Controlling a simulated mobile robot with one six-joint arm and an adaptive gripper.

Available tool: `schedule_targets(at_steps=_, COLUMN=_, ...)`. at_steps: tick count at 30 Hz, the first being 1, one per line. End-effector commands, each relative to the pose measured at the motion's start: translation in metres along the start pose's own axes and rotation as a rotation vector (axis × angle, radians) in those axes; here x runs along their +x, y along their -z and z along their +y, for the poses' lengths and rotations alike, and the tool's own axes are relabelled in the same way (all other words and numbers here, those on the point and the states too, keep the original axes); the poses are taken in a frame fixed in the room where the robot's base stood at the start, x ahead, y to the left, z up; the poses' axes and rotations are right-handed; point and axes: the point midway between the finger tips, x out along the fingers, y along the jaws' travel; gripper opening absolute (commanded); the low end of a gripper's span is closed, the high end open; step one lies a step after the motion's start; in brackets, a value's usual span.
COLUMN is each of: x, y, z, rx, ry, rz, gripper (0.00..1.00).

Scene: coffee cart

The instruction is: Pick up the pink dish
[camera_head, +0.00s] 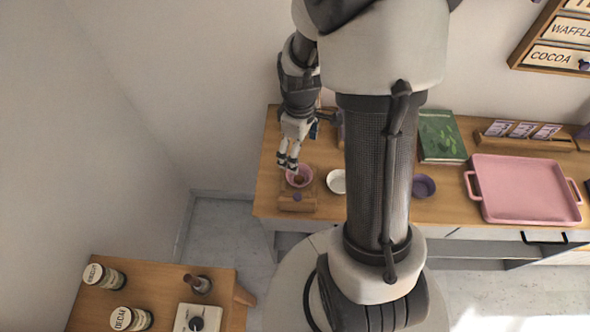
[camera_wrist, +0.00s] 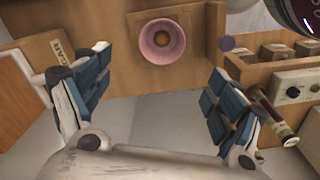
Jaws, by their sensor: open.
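The pink dish (camera_head: 299,177) is a small round bowl near the left end of the wooden counter, by a small wooden block or box. In the wrist view the pink dish (camera_wrist: 162,45) shows from above, on a wooden surface beyond the fingers. My gripper (camera_head: 287,166) is at the dish's upper left in the head view. In the wrist view my gripper (camera_wrist: 155,100) is open, with its fingers wide apart and nothing between them. The dish lies between the finger directions but farther off. Whether a fingertip touches it cannot be told from the head view.
A white bowl (camera_head: 337,182) stands close right of the dish. A purple bowl (camera_head: 424,186), a pink tray (camera_head: 525,190) and a green book (camera_head: 441,137) are farther right. A side table (camera_head: 160,292) with jars is at lower left. A wall bounds the counter's back.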

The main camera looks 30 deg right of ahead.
Motion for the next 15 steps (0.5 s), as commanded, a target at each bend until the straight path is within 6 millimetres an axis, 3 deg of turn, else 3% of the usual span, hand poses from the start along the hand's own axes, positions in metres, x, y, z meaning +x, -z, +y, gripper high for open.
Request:
schedule_targets(at_steps=1, x=0.016, y=-0.001, z=-0.001, rx=0.0, ry=0.004, rz=-0.003, gripper=0.86)
schedule_targets(at_steps=6, x=0.051, y=-0.001, z=-0.001, rx=0.001, ry=0.003, rz=-0.003, gripper=0.86)
schedule_targets(at_steps=10, x=0.07, y=0.0, z=-0.001, rx=0.001, ry=0.001, rz=-0.001, gripper=0.86)
schedule_targets(at_steps=15, x=0.078, y=0.0, z=-0.001, rx=0.001, ry=0.0, rz=0.0, gripper=0.86)
